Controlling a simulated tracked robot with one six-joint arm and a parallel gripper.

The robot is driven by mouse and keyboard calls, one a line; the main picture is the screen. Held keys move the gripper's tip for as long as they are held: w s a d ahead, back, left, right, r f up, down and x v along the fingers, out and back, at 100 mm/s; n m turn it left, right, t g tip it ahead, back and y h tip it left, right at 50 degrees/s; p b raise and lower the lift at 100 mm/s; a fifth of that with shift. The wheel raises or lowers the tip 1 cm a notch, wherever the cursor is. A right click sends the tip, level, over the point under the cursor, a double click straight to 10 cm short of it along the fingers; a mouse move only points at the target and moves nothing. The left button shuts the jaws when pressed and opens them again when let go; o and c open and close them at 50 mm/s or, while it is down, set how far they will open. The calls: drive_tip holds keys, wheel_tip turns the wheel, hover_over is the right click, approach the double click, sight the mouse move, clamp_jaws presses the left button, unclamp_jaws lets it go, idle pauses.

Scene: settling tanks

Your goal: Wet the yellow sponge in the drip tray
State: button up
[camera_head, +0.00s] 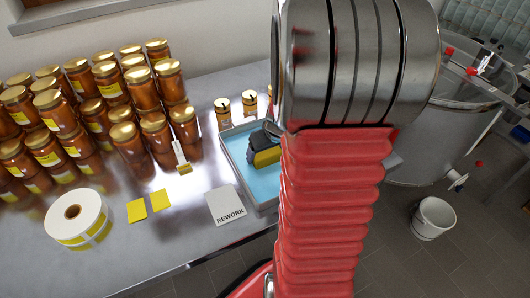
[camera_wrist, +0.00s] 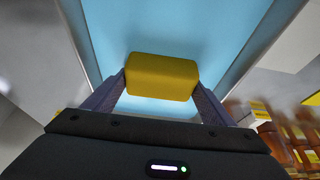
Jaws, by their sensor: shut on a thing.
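The yellow sponge (camera_wrist: 162,77) is between the two fingers of my gripper (camera_wrist: 160,92) in the wrist view, and the fingers press on its two sides. In the head view the sponge (camera_head: 267,157) shows beside my dark gripper (camera_head: 262,143), over the drip tray (camera_head: 227,153). The tray is grey with a light blue inside, and its blue floor also fills the middle of the wrist view (camera_wrist: 160,25). I cannot tell whether the sponge touches the tray floor. My red arm hides the right part of the tray.
Many honey-coloured jars (camera_head: 130,140) with gold lids stand at the left. Small jars (camera_head: 223,113) stand behind the tray. A white bucket (camera_head: 433,218) stands on the floor.

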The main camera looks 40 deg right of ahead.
sight(267, 152)
drive_tip(key=shift+a, duration=0.1)
drive_tip(key=shift+r, duration=3.5)
drive_tip(key=shift+s, duration=0.15)
